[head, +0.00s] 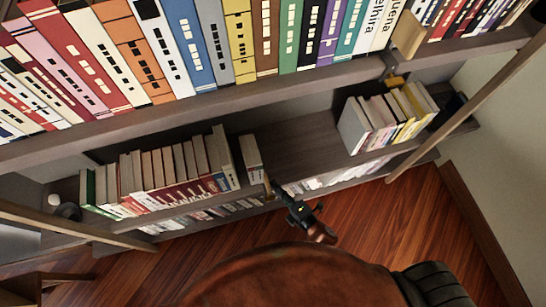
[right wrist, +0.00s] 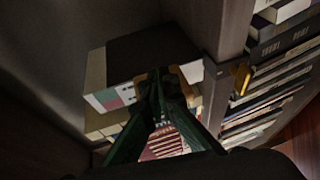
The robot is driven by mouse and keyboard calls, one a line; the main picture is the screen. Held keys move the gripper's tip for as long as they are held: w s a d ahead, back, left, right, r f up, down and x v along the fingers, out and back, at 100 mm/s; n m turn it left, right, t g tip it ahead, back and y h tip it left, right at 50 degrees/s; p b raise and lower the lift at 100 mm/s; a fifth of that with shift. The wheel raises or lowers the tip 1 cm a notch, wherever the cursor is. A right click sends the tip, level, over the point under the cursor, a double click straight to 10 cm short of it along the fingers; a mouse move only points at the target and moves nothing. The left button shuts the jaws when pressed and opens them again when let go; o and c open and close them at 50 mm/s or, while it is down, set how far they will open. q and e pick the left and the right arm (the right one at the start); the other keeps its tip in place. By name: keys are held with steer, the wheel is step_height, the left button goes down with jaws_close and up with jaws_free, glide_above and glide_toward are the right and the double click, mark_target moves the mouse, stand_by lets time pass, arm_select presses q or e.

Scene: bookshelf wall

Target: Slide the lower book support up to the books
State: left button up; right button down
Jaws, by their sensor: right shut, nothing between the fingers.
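The lower book support shows in the head view as a small tan piece (head: 267,186) at the lower shelf's front edge, right of the left book row (head: 170,170) and close to its slightly separate last book (head: 251,158). My left gripper is out of view.
The lower shelf (head: 300,140) is bare between the left row and the right book group (head: 385,112). The upper shelf holds a long book row (head: 210,45) and another wooden support (head: 408,35). More books stand on the shelf below. A wall is at right.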

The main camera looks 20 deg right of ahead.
steer(key=shift+a, duration=2.05)
steer(key=shift+d+r+p, duration=0.1)
steer(key=shift+d+p, duration=0.4)
steer(key=shift+d, duration=1.55)
